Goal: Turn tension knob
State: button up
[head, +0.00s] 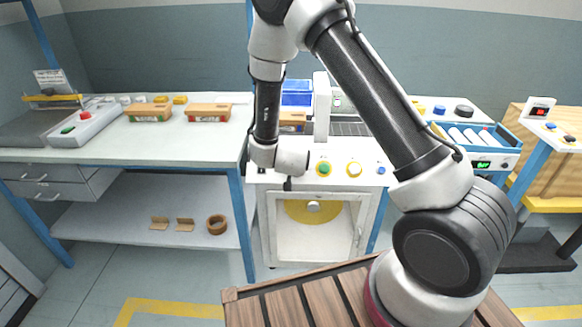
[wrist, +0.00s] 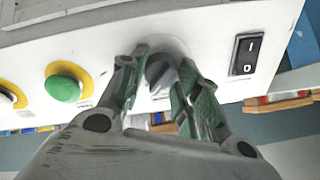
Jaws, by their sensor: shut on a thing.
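The dark grey knob (wrist: 160,72) is on the white front panel (wrist: 210,40) of the machine, between a green button and a rocker switch, in the wrist view. I take it to be the tension knob; its label is too small to read. My gripper (wrist: 163,62) is shut on it, with one green-padded finger on each side. The fingers hide part of the knob. In the head view my arm reaches down to the same panel (head: 338,178), and its end covers the knob there.
The green button (wrist: 63,88) with a yellow ring is left of my fingers. The black rocker switch (wrist: 247,54) is close on the right. Below the panel is a windowed compartment with a yellow disc (head: 300,212).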

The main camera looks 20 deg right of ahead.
dwell(0.3)
jog(key=o, duration=1)
jog(key=v, duration=1.2)
